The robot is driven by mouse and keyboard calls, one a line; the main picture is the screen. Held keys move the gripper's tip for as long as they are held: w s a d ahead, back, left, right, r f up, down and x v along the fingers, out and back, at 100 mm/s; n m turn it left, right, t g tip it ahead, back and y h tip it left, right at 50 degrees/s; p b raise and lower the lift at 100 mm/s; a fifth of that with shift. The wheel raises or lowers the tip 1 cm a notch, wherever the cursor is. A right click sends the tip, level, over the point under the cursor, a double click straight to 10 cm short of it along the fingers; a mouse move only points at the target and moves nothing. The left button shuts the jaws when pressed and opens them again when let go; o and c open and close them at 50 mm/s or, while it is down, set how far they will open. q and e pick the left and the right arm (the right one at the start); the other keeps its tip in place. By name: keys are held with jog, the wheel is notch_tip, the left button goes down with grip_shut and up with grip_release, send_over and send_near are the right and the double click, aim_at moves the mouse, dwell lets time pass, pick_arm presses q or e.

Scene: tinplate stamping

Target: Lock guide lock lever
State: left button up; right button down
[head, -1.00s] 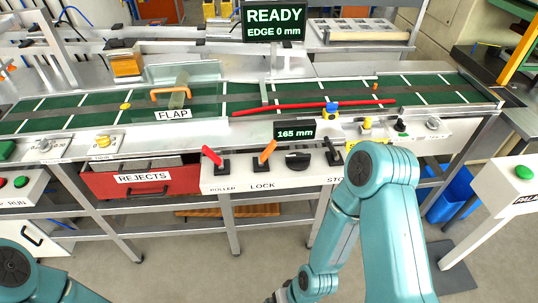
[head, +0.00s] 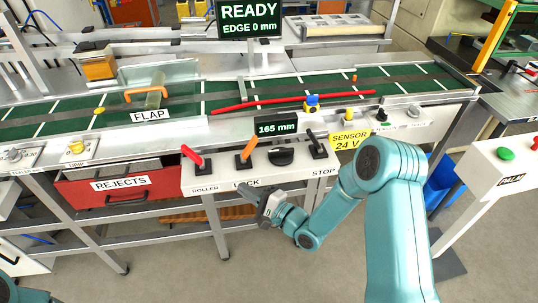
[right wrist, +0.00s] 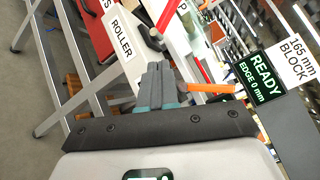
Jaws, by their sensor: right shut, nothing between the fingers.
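The orange lock lever (head: 249,149) stands above the LOCK label on the white control panel, its tip tilted up and to the right. My right gripper (head: 252,190) is shut and empty, just below the panel's front edge near the LOCK label, apart from the lever. In the right wrist view the closed fingers (right wrist: 158,80) point toward the panel, with an orange lever (right wrist: 210,88) beyond and to their right. The red guide (head: 290,101) lies along the green belt. My left gripper is out of view.
A red roller lever (head: 193,156) stands left of the lock lever, and a black knob (head: 281,156) and a dark stop lever (head: 317,146) stand right of it. The red REJECTS drawer (head: 110,186) is below left. A display (head: 250,22) reads READY, EDGE 0 mm.

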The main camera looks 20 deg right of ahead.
jog(key=d+r+t+y+b, duration=0.2)
jog(key=d, duration=0.3)
jog(key=t+b, duration=0.1)
jog(key=b, duration=0.3)
send_near(258, 139)
jog(key=s+f, duration=0.1)
jog(key=s+d+f, duration=0.1)
jog(key=s, duration=0.1)
jog(key=shift+n, duration=0.3)
pick_arm(q)
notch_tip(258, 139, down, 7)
jog(key=shift+p, duration=0.3)
pick_arm(e)
jog(key=shift+s+d+t+h, duration=0.1)
jog(key=shift+d+t+h, duration=0.25)
jog(key=shift+t+h, duration=0.05)
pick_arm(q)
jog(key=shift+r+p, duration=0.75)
pick_arm(e)
jog(key=x, duration=1)
jog(key=shift+f, duration=0.1)
jog(key=shift+a, duration=0.1)
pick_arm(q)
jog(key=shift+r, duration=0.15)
pick_arm(e)
jog(key=shift+a+r+g, duration=0.1)
jog(key=shift+r+g, duration=0.2)
